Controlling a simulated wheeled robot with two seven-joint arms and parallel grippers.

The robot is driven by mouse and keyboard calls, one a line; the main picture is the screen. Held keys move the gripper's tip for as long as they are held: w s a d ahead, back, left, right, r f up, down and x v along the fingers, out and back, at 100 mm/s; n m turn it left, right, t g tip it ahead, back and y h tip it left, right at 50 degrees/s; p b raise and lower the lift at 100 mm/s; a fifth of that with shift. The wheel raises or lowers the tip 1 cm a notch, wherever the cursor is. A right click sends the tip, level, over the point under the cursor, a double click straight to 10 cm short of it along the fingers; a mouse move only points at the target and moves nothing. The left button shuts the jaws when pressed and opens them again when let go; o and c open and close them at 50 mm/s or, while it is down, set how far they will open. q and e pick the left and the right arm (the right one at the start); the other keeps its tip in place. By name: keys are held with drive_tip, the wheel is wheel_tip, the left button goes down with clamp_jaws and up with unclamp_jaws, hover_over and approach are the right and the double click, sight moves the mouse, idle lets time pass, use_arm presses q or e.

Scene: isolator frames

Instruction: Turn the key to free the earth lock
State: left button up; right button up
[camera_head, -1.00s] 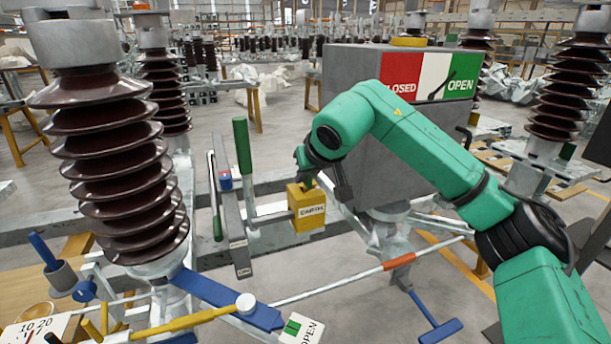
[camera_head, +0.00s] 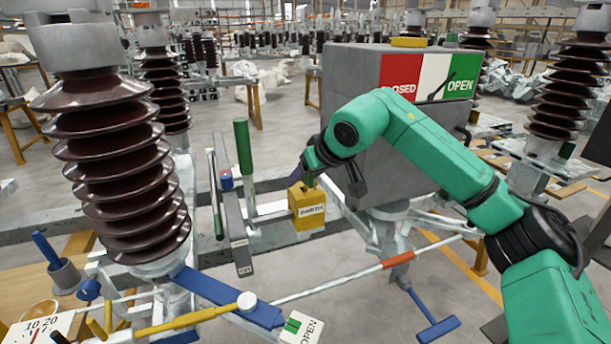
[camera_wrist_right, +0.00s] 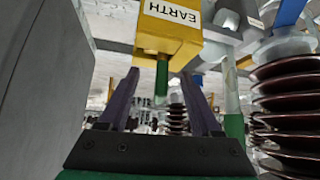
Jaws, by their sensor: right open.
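The earth lock is a yellow block (camera_head: 306,213) labelled EARTH, on the metal frame left of the grey cabinet. It also shows at the top of the right wrist view (camera_wrist_right: 172,38). A green key (camera_head: 309,182) stands up from its top; in the wrist view the key (camera_wrist_right: 161,78) points down from the block. My right gripper (camera_head: 301,180) is at the key, from the upper right. In the wrist view its two purple fingers (camera_wrist_right: 160,80) are open, one on each side of the key, with gaps visible. My left gripper is not in view.
The grey cabinet (camera_head: 360,120) with a CLOSED/OPEN panel stands close to my right wrist. A green-handled lever (camera_head: 243,146) rises left of the lock. A large brown insulator (camera_head: 125,170) stands further left. A blue T-handle (camera_head: 438,328) hangs at lower right.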

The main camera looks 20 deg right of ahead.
drive_tip(key=o, duration=0.6)
drive_tip(key=shift+c, duration=0.2)
drive_tip(key=shift+s, duration=0.1)
drive_tip(key=v, duration=1.4)
drive_tip(key=shift+r+b, duration=0.2)
drive_tip(key=shift+b, duration=0.2)
drive_tip(key=shift+s, duration=0.15)
